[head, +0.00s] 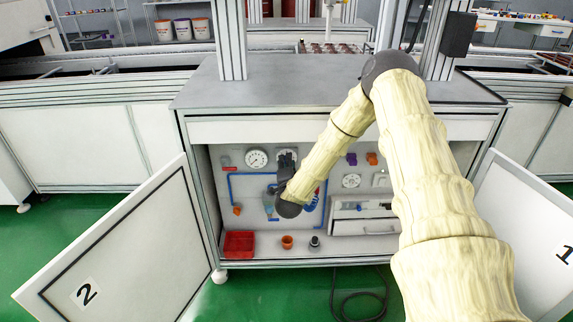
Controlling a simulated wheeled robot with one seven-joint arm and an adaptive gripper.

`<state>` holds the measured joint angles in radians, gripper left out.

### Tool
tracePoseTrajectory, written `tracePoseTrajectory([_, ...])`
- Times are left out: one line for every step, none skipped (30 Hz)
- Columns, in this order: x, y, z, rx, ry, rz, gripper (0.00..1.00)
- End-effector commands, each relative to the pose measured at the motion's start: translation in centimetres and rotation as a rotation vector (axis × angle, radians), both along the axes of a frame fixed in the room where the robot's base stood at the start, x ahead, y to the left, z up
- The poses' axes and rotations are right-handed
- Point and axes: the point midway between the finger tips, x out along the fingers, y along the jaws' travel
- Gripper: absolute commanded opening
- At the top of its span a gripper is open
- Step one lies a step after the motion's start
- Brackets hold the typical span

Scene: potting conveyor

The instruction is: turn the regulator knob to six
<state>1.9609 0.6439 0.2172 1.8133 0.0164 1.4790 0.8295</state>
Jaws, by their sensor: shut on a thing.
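The open cabinet (240,198) under the grey bench holds a back panel with gauges and blue piping. My arm reaches into it, and my gripper (287,158) is at the panel, just right of a round white gauge (256,159). The gripper is small and dark here, shut on what appears to be the regulator knob. The knob itself is hidden behind the fingers and wrist, so its setting cannot be read.
Cabinet doors stand open at left (120,248) and right (530,215). A red tray (239,245), an orange pot (287,241) and a small dark item (314,242) sit on the cabinet floor. A second round dial (351,181) is right of my forearm.

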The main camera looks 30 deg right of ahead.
Motion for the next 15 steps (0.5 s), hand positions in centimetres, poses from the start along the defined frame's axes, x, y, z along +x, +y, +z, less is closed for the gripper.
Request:
tracePoseTrajectory([0.11, 0.31, -0.03, 0.004, -0.001, 0.006, 0.0])
tracePoseTrajectory([0.11, 0.31, -0.03, 0.005, -0.001, 0.006, 0.0])
tracePoseTrajectory([0.11, 0.32, -0.02, 0.005, -0.001, 0.006, 0.0])
tracePoseTrajectory([0.11, 0.32, -0.02, 0.006, -0.002, 0.006, 0.0])
tracePoseTrajectory([0.11, 0.32, -0.02, 0.006, -0.001, 0.007, 0.0])
tracePoseTrajectory([0.1, 0.32, -0.02, 0.005, -0.001, 0.007, 0.0])
tracePoseTrajectory([0.11, 0.33, -0.02, 0.005, -0.001, 0.007, 0.0])
tracePoseTrajectory([0.11, 0.33, -0.02, 0.005, -0.001, 0.007, 0.0])
tracePoseTrajectory([0.11, 0.33, -0.02, 0.005, -0.001, 0.007, 0.0])
tracePoseTrajectory([0.11, 0.33, -0.02, 0.005, -0.001, 0.007, 0.0])
tracePoseTrajectory([0.11, 0.33, -0.02, 0.005, -0.001, 0.007, 0.0])
tracePoseTrajectory([0.11, 0.34, -0.03, 0.005, -0.001, 0.007, 0.27])
tracePoseTrajectory([0.11, 0.33, -0.03, 0.005, -0.001, 0.007, 0.32])
tracePoseTrajectory([0.09, 0.3, -0.03, 0.005, -0.001, 0.006, 0.37])
tracePoseTrajectory([0.06, 0.23, -0.03, 0.004, -0.001, 0.005, 0.45])
